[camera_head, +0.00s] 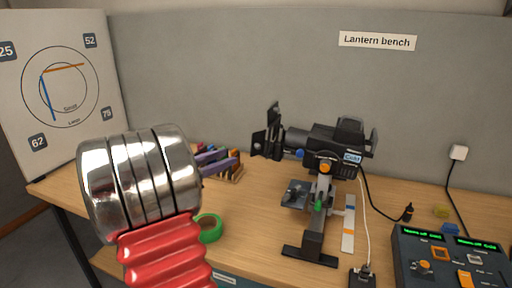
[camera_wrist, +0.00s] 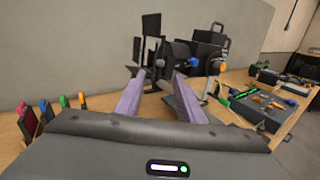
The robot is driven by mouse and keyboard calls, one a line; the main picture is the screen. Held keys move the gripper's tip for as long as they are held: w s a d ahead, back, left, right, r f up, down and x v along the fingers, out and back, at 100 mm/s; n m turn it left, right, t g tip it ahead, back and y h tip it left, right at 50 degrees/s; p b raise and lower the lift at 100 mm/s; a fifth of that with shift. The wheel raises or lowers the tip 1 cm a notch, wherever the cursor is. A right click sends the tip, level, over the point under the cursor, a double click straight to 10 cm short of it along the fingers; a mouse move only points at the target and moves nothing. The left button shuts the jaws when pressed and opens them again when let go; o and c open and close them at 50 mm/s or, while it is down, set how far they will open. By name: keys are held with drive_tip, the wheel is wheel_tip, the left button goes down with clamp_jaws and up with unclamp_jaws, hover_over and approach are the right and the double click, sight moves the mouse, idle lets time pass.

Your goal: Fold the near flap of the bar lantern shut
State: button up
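A black lantern (camera_head: 325,138) stands on a stand on the bench, with flaps around its front at its left end. One flap (camera_head: 273,115) stands up; another (camera_head: 259,144) sticks out at the left. I cannot tell for sure which is the near flap. In the wrist view the lantern (camera_wrist: 205,45) is ahead, with dark flap panels (camera_wrist: 151,25) partly overlapping. My gripper (camera_wrist: 160,74) has two purple fingers spread apart, with nothing seen held between them. In the head view its fingers (camera_head: 232,157) show left of the flaps, apart from them in the picture, partly hidden behind my arm.
A rack of coloured tools (camera_wrist: 52,106) stands on the bench at the left. Green tape (camera_head: 209,229) lies nearer. A control desk with faders (camera_head: 450,258) is at the right. A cable hangs behind the lantern. A grey wall panel (camera_head: 220,70) backs the bench.

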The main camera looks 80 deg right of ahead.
sight(255, 146)
drive_tip(key=shift+s+d, duration=0.1)
drive_tip(key=x, duration=1.3)
drive_tip(key=shift+s+d, duration=0.15)
drive_tip(key=shift+d, duration=0.05)
